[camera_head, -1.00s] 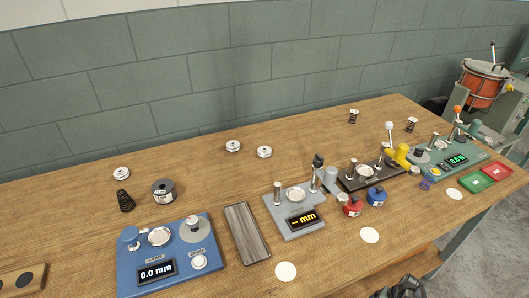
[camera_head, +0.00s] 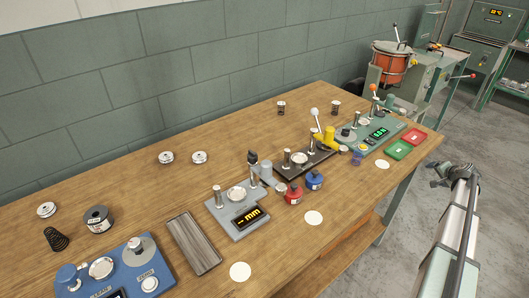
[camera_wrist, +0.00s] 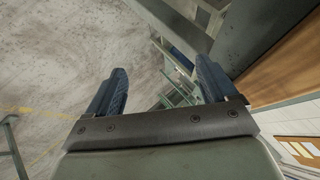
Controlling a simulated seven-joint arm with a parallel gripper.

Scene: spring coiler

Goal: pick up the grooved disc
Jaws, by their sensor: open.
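Three small silver-white discs lie on the wooden bench in the head view: one at the left (camera_head: 46,209) and two side by side near the wall, a left one (camera_head: 166,157) and a right one (camera_head: 199,157). Each shows a dark band around its side; I cannot tell which is the grooved disc. My gripper (camera_wrist: 160,70) is open and empty in the wrist view, its two blue fingers apart over the floor beside a bench edge. In the head view my arm stands off the bench's right side, far from the discs. No disc shows in the wrist view.
The bench (camera_head: 130,185) holds a blue gauge (camera_head: 125,270), a grey gauge (camera_head: 235,207), a dark lever station (camera_head: 305,165) and a green station (camera_head: 375,138). A dark spring (camera_head: 56,238) and a grey spool (camera_head: 98,218) stand near the left disc. Bare wood surrounds the two rear discs.

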